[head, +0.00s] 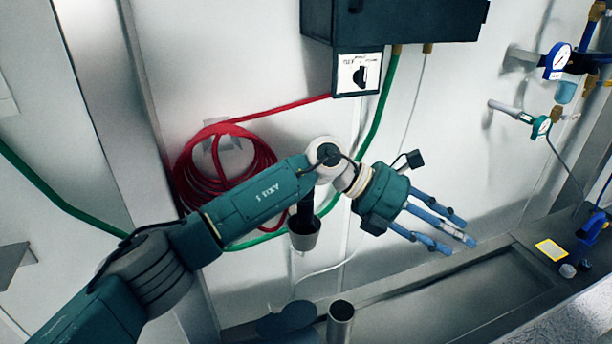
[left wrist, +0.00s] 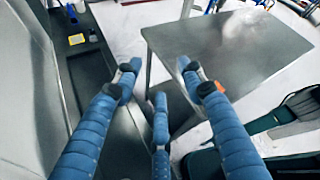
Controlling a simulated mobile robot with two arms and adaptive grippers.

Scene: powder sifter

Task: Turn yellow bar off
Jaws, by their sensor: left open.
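No bar that is plainly yellow shows. The only yellow thing is a small yellow-edged flat piece (head: 551,250) on the grey ledge at the right in the head view; it also shows at the upper left of the left wrist view (left wrist: 76,39). I cannot tell whether it is the yellow bar. My left gripper (head: 456,231) has its blue fingers spread and empty, pointing right, left of that piece and apart from it. In the left wrist view the fingers (left wrist: 158,78) are apart with nothing between them. My right gripper is not in view.
A dark box (head: 400,18) with a black rotary switch (head: 361,75) below it hangs on the wall. A red hose coil (head: 190,168) hangs behind my left arm. Gauges (head: 560,58) and valves are at the right. A grey table (left wrist: 235,45) stands in the wrist view.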

